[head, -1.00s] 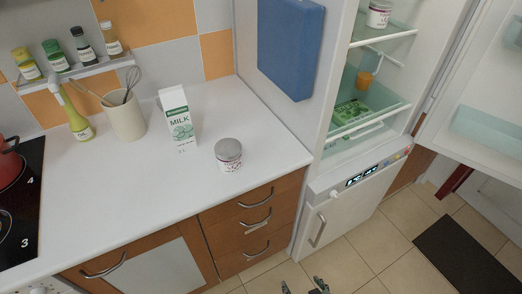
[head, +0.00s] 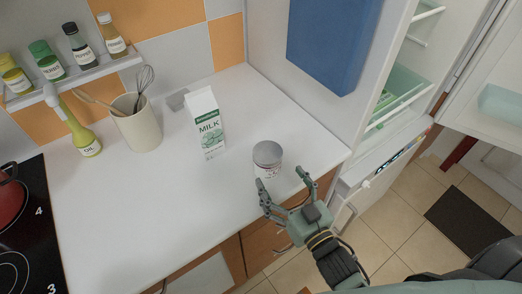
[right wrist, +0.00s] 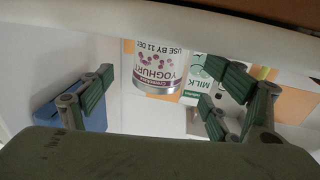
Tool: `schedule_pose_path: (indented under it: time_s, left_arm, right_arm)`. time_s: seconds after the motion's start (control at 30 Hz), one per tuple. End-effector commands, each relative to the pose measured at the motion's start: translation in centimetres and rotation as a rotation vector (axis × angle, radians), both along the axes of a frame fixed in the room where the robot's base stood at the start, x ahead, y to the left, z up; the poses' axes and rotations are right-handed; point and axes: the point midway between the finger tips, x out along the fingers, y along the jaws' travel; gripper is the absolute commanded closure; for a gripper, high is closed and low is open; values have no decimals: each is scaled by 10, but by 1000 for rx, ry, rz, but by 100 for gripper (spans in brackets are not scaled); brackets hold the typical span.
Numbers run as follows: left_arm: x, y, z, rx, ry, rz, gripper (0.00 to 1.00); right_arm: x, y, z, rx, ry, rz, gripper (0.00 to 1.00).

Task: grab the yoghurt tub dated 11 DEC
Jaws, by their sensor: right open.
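A white yoghurt tub (head: 267,160) with a grey lid stands upright on the counter near its front right edge. In the right wrist view, which is upside down, the tub (right wrist: 160,68) shows its label, reading YOGHURT and USE BY 11 DEC. My right gripper (head: 283,184) is open and empty at the counter's front edge, just in front of the tub. In the right wrist view its fingers stand apart on either side of the tub, with the tub beyond them. My left gripper is not in view.
A milk carton (head: 207,124) stands behind and left of the tub. A utensil crock (head: 137,124) and an oil bottle (head: 84,141) are farther left, by the hob (head: 30,225). The open fridge (head: 400,100) is on the right. The counter's front middle is clear.

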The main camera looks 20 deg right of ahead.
Motion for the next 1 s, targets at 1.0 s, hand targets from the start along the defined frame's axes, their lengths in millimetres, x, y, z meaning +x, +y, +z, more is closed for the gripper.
schedule_pose_path:
  time_s: [1.0]
  left_arm:
    - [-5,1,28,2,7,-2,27]
  right_arm:
    - [76,16,3,-1,7,0,20]
